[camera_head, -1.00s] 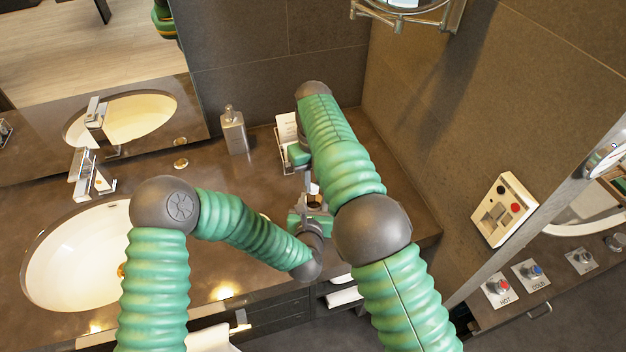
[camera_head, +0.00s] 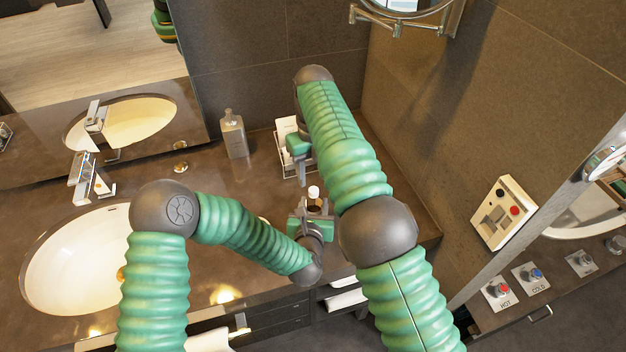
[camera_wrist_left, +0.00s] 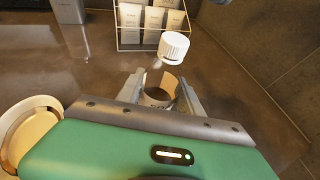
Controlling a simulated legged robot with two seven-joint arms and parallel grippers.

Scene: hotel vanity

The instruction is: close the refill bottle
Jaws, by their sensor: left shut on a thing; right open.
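The refill bottle (camera_head: 313,207) is small and dark with a pale label, and stands upright on the counter near its front edge. Its white ribbed cap (camera_head: 313,191) shows above the bottle, and again in the left wrist view (camera_wrist_left: 173,47).
A wire rack (camera_wrist_left: 122,42) with several pale packets stands behind the bottle. A grey dispenser (camera_head: 234,134) stands at the back wall. The sink (camera_head: 75,258) lies at left. A wall panel with buttons (camera_head: 503,212) is at right. The counter between sink and rack is mostly clear.

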